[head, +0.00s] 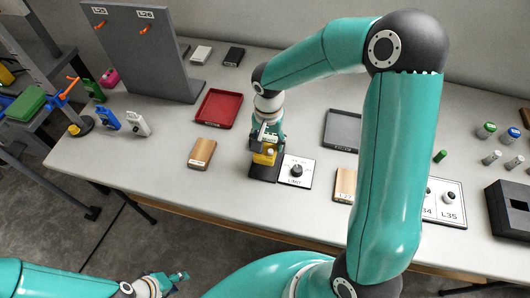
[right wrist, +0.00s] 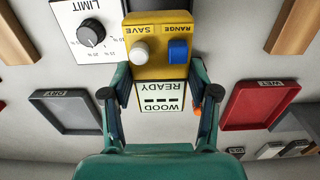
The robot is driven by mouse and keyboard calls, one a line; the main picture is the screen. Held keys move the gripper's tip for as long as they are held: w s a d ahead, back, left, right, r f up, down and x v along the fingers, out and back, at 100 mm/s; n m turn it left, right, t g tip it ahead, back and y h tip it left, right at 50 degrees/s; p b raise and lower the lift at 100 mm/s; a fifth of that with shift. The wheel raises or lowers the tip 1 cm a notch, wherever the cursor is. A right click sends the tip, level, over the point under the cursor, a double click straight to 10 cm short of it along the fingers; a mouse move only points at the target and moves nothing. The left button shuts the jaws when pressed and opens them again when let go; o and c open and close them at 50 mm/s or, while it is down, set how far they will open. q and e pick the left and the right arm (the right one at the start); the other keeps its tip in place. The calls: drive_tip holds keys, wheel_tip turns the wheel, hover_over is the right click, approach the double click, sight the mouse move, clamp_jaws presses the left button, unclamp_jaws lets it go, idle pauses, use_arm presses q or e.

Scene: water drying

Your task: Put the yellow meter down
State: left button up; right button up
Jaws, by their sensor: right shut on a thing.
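The yellow meter (head: 264,157) is in my right gripper (head: 266,138), over a dark pad (head: 262,174) at the middle of the table. In the right wrist view the meter (right wrist: 160,62) shows a white button, a blue button and a screen reading "WOOD READY". My right gripper's fingers (right wrist: 163,100) are on both sides of it. I cannot tell whether its underside touches the pad. My left gripper (head: 172,280) is low at the front, away from the table and empty; its finger opening is unclear.
A LIMIT dial plate (head: 296,172) sits just right of the meter. A red tray (head: 218,107) lies behind left, a grey tray (head: 342,131) behind right. Wooden blocks (head: 202,153) (head: 345,184) lie on either side. A grey upright panel (head: 139,55) stands at back left.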

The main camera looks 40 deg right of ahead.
sight(268, 143)
drive_tip(key=shift+f, duration=2.8)
drive_tip(key=shift+f, duration=0.2)
drive_tip(key=o, duration=1.5)
drive_tip(key=shift+r, duration=0.1)
drive_tip(key=shift+r, duration=0.55)
wheel_tip(268, 143, up, 11)
drive_tip(key=shift+r, duration=0.1)
